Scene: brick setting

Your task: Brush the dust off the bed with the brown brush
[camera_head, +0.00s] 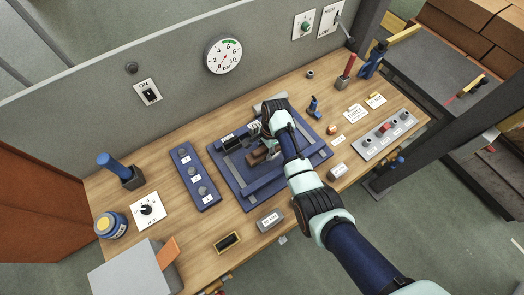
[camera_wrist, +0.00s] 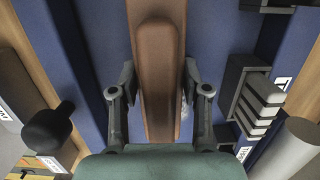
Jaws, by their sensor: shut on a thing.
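The brown brush (camera_wrist: 158,40) runs lengthwise through the middle of the wrist view, between my gripper's fingers. My gripper (camera_wrist: 158,78) is shut on it, one finger on each side. In the head view the brush (camera_head: 262,155) shows as a small brown piece beside my gripper (camera_head: 260,142), partly hidden by my arm. Both are over the blue bed (camera_head: 230,188) at the middle of the bench. A small pale speckled patch, possibly dust, shows by the right finger in the wrist view. Brush contact with the bed cannot be told.
Black blocks with a grey stepped part (camera_wrist: 255,100) stand close right of my gripper. A black knob (camera_wrist: 48,130) is at left. A blue button panel (camera_head: 194,178) lies left of the bed, a grey switch panel (camera_head: 385,135) right. The grey wall (camera_head: 90,105) bounds the back.

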